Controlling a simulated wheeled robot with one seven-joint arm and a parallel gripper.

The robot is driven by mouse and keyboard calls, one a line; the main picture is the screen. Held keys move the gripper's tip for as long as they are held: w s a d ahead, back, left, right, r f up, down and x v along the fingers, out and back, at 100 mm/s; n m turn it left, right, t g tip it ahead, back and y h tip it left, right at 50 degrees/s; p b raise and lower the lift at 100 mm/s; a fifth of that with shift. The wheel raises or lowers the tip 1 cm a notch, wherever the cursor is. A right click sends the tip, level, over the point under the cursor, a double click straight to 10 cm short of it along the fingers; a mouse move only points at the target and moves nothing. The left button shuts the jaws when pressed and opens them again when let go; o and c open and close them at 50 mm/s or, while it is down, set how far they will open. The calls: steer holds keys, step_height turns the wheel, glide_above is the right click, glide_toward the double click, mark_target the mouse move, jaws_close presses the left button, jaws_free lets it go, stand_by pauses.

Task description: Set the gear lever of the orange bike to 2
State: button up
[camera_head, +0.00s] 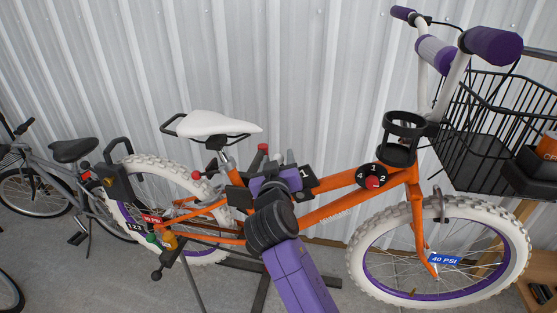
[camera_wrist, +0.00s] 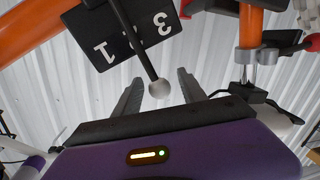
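The orange bike (camera_head: 330,208) stands against the wall. In the wrist view, its black gear plate (camera_wrist: 110,42) shows a white 1 and 3, upside down. A thin dark lever (camera_wrist: 138,45) with a pale ball knob (camera_wrist: 159,88) crosses in front of the plate, between these numbers. No 2 is visible there. My gripper (camera_wrist: 158,84) is open, with one finger on each side of the knob and gaps visible. In the head view, my gripper (camera_head: 281,162) is at the bike's middle, beside a black plate marked 1 (camera_head: 305,174); my wrist hides much of this area.
A black dial with 4, 1, 2 and a red centre (camera_head: 373,177) is on the frame near the front. The orange frame tube (camera_wrist: 250,28) and seat clamp parts are close to my gripper. A front basket (camera_head: 495,110) and another bike (camera_head: 50,165) flank the area.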

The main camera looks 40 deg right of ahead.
steer(key=f+v, duration=0.1)
steer(key=v, duration=0.6)
steer(key=shift+s+a+r+b, duration=0.25)
steer(key=shift+s+r+b, duration=0.05)
steer(key=shift+r, duration=0.15)
stand_by(0.4)
